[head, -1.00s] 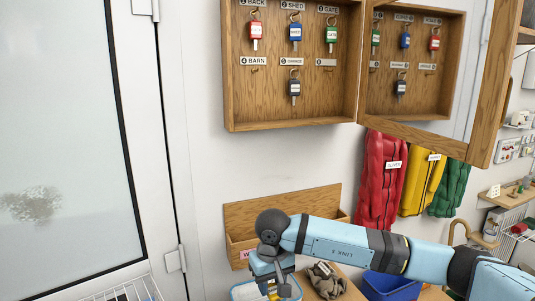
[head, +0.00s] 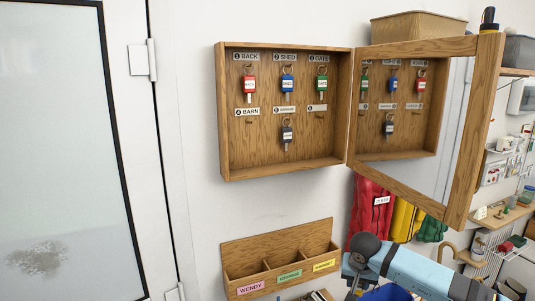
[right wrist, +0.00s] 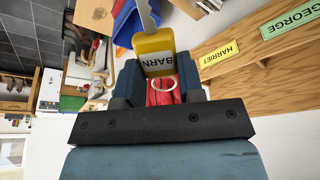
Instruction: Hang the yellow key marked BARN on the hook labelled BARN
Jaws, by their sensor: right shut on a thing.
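The yellow BARN key (right wrist: 154,42) shows in the right wrist view, with its tag between my right gripper's fingers (right wrist: 160,78). The gripper is shut on it; the label reads upside down and a metal ring hangs towards the palm. In the head view my right arm is at the lower right, below the key cabinet, and the key is not visible there. The wooden cabinet (head: 285,169) is open on the wall. Its BARN label (head: 247,112) is at the left of the lower row, with an empty hook (head: 248,123) below. My left gripper is not in view.
Red, blue and green keys hang in the upper row, and a dark key (head: 287,134) at lower middle. The mirrored door (head: 462,150) stands open to the right. A wooden wall organiser (head: 280,240) is below. Wall space between cabinet and organiser is clear.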

